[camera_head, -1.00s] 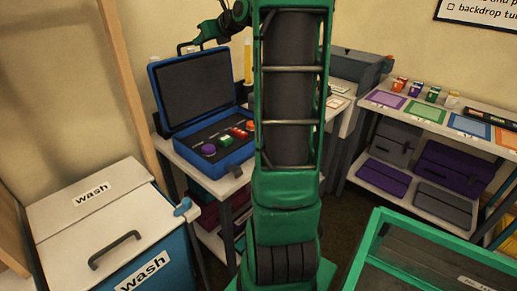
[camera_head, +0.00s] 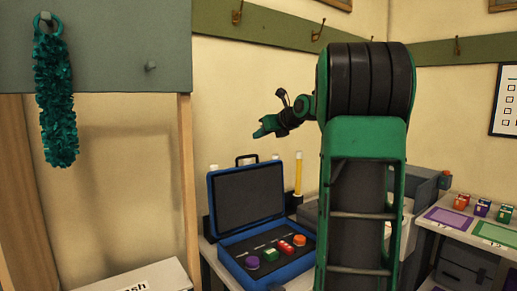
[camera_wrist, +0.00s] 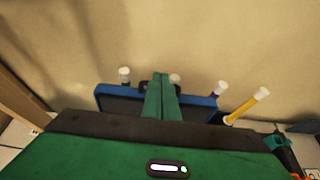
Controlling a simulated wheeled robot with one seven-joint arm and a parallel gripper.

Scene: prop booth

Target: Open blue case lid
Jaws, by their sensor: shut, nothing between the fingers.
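The blue case (camera_head: 283,266) stands on a light table with its lid (camera_head: 246,196) raised upright, showing the dark inner face. A dark handle (camera_head: 246,159) sits on the lid's top edge. A purple, a green, a red and an orange piece lie in the dark insert of the case's base. My gripper (camera_head: 262,131) is above the lid, apart from it and pointing left. In the wrist view my gripper (camera_wrist: 160,78) is shut and empty, its fingers together in front of the blue lid (camera_wrist: 203,101). The fingers and wrist hide much of the case there.
A yellow stick with a white top (camera_head: 298,174) stands behind the case at right. A shelf with coloured mats (camera_head: 455,220) is at far right. A teal garland (camera_head: 54,95) hangs from the hook board at left.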

